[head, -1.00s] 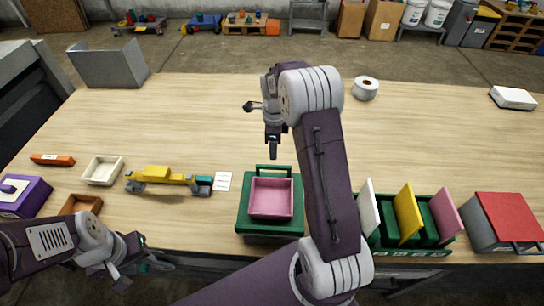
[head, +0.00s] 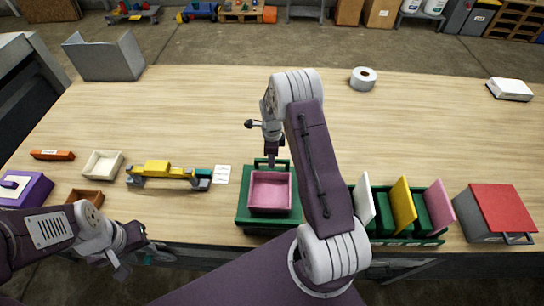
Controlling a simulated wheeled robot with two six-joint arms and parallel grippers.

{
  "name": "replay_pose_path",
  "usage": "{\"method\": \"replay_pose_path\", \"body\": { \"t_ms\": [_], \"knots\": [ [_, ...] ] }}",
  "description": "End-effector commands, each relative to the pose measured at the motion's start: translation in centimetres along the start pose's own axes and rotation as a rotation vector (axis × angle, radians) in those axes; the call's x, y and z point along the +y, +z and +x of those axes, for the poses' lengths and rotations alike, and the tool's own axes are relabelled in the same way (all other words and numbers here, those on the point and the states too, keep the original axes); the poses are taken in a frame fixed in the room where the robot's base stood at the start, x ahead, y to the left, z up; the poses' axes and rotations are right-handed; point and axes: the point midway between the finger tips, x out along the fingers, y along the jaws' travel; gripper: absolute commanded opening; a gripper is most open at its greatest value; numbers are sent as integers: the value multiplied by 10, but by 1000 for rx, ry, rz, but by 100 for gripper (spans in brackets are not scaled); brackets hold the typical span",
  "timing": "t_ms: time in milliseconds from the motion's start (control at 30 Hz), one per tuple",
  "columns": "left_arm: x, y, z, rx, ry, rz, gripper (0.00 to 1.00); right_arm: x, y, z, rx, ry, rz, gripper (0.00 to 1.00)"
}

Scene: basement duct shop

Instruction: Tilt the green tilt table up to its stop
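The green tilt table (head: 243,217) stands at the front edge of the bench and looks flat. A pink tray (head: 270,193) sits on top of it. Its green handle (head: 259,162) rises at the far side. My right gripper (head: 271,162) points down at this handle, its fingertips at or just over the bar. I cannot tell whether it touches or grips the handle, and the fingers are too small to judge. My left gripper (head: 140,246) is low at the bench's front edge, left of the tilt table and apart from it; its fingers are unclear.
To the right stand a green rack (head: 408,238) with white, yellow and pink panels and a grey box with a red top (head: 497,207). The bench middle behind is clear.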

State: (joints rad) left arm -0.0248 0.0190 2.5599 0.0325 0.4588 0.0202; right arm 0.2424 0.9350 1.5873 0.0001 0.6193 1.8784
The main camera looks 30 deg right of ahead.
Motion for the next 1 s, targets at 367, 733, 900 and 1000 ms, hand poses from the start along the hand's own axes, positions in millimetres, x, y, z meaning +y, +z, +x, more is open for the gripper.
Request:
{"method": "replay_pose_path", "body": {
  "t_ms": [367,733,900,1000],
  "knots": [
    [0,0,0,0,0,0,36,0,0,-1,0,0,0,0],
    [0,0,0,0,0,0,36,0,0,-1,0,-1,0,0],
    [0,0,0,0,0,0,36,0,0,-1,0,-1,0,0],
    [0,0,0,0,0,0,36,0,0,-1,0,-1,0,0]
  ]
}}
